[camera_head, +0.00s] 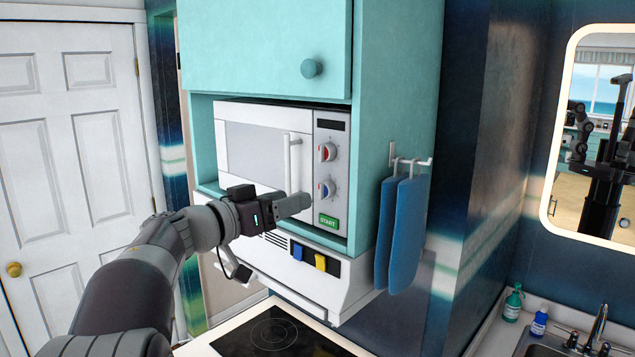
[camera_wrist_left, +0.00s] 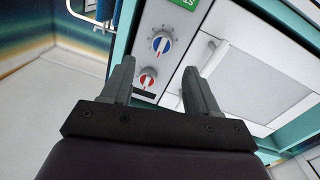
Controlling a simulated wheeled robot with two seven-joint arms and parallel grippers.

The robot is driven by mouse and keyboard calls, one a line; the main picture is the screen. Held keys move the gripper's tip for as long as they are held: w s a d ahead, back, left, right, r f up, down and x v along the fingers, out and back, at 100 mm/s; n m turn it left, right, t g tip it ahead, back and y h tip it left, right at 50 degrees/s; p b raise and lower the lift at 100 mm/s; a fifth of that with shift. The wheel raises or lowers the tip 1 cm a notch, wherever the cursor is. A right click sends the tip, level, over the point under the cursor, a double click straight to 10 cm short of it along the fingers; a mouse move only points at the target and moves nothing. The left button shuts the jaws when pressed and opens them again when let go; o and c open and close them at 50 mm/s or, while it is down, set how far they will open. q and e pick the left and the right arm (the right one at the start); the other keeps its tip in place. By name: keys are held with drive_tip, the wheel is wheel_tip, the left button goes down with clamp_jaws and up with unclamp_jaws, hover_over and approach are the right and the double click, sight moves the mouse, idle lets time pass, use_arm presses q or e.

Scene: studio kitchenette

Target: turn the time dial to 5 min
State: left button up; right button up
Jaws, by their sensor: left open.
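The microwave (camera_head: 256,150) sits in the teal cabinet, with two round dials on its right-hand panel. The upper dial (camera_head: 327,151) and the lower dial (camera_head: 327,188) have red and blue faces; I cannot read which one is the time dial. The green START button (camera_head: 329,221) is below them. In the left wrist view the panel appears turned over, with the lower dial (camera_wrist_left: 160,42) above the upper dial (camera_wrist_left: 147,79). My left gripper (camera_head: 305,203) is open and empty, in front of the panel near the lower dial. Both dials show between its fingers (camera_wrist_left: 158,67). Contact cannot be told.
The white door handle (camera_head: 288,165) stands out just left of the dials. Blue mitts (camera_head: 403,235) hang on hooks at the cabinet's right side. Below are a range hood (camera_head: 305,275) with blue and yellow switches and a black cooktop (camera_head: 270,337).

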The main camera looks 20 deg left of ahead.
sight(319, 192)
use_arm(q)
drive_tip(key=p+x, duration=0.2)
drive_tip(key=x, duration=0.4)
drive_tip(key=shift+w, duration=0.4)
drive_tip(key=shift+w+d, duration=0.25)
drive_tip(key=shift+w, duration=0.1)
drive_tip(key=shift+s, duration=0.1)
drive_tip(key=shift+c, duration=0.3)
drive_tip(key=shift+f, duration=0.1)
drive_tip(key=c, duration=1)
